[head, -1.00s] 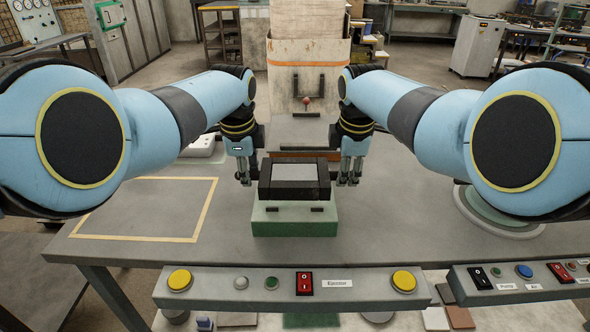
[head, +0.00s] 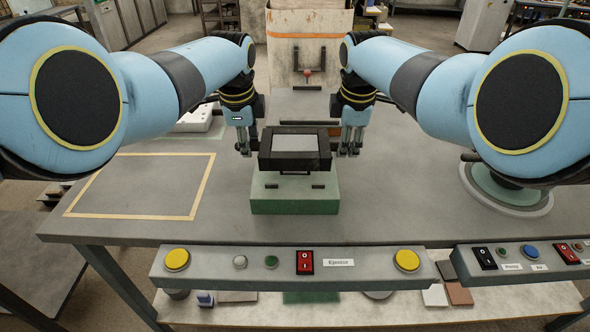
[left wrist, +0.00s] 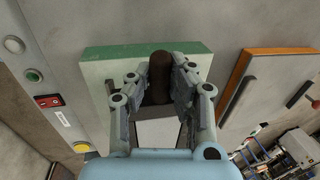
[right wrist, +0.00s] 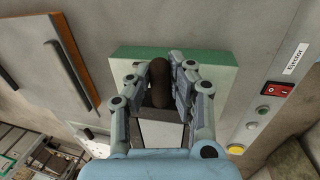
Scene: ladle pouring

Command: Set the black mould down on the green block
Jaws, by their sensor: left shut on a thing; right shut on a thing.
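The black mould (head: 266,160), a dark frame with a pale grey inside, is held level over the green block (head: 295,207) in the head view. Whether it touches the block is hard to tell; the block's front top strip with two short dark bars is bare. My left gripper (head: 245,148) is shut on the mould's left side and my right gripper (head: 346,148) on its right side. In the left wrist view the fingers close around a dark brown handle (left wrist: 159,72); the right wrist view shows a similar handle (right wrist: 159,82). The block's pale top (left wrist: 95,75) lies beneath.
A yellow-outlined area (head: 140,185) lies clear on the table's left. A control panel (head: 205,262) with buttons runs along the front edge. A round green-grey base (head: 507,195) stands at the right. An orange-edged board (left wrist: 240,75) lies behind the block.

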